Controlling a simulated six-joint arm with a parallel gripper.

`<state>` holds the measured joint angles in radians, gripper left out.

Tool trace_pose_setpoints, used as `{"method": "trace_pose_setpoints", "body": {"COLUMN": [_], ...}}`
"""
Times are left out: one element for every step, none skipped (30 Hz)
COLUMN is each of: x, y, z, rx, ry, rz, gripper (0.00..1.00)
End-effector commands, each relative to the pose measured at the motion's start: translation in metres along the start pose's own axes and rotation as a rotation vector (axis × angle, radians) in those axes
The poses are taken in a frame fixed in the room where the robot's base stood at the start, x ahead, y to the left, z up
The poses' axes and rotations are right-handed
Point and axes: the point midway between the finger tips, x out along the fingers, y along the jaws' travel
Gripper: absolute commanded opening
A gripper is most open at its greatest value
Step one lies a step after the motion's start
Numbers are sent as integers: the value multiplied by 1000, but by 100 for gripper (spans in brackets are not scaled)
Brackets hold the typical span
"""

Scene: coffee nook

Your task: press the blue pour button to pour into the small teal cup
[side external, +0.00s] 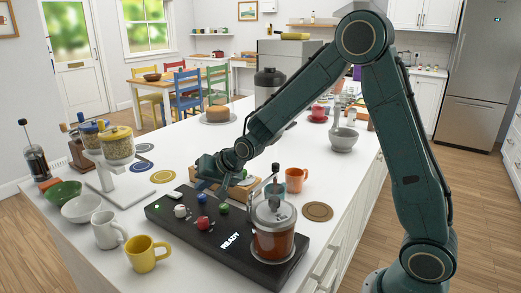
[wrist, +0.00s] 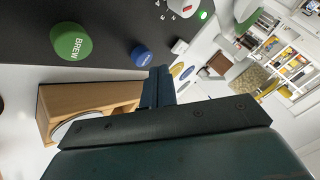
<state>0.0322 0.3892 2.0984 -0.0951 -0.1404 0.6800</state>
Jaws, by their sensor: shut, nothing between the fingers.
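The blue button (wrist: 141,55) stands on the black machine panel in the wrist view, near the green BREW button (wrist: 72,40). My gripper (wrist: 160,84) is shut and empty. Its fingertips appear just below the blue button in the wrist picture, and a gap to the button's cap shows. In the side view my gripper (side external: 222,190) is low at the far edge of the black panel (side external: 178,220), behind the green button (side external: 224,208).
A glass jar of brown liquid (side external: 273,240) stands at the panel's right end. A wooden box (wrist: 85,105) sits beside the panel, near my gripper. Yellow (side external: 147,255) and orange mugs (side external: 295,180) stand nearby.

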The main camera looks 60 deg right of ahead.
Motion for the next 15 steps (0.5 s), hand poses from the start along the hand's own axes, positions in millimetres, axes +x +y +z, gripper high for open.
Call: {"method": "trace_pose_setpoints", "body": {"x": [0,0,0,0,0,0,0,0,0,0,-1,-1,-2,-2,-4], "y": [0,0,0,0,0,0,0,0,0,-1,-1,-1,-2,-2,-3], "z": [0,0,0,0,0,0,0,0,0,-1,-1,-1,-2,-2,-3], "rx": [0,0,0,0,0,0,0,0,0,0,0,0,0,0,0], "ry": [0,0,0,0,0,0,0,0,0,1,1,1,1,1,2], "rz": [0,0,0,0,0,0,0,0,0,0,-1,-1,-1,-1,-1], "gripper": [0,0,0,0,0,0,0,0,0,0,0,0,0,0,0]}}
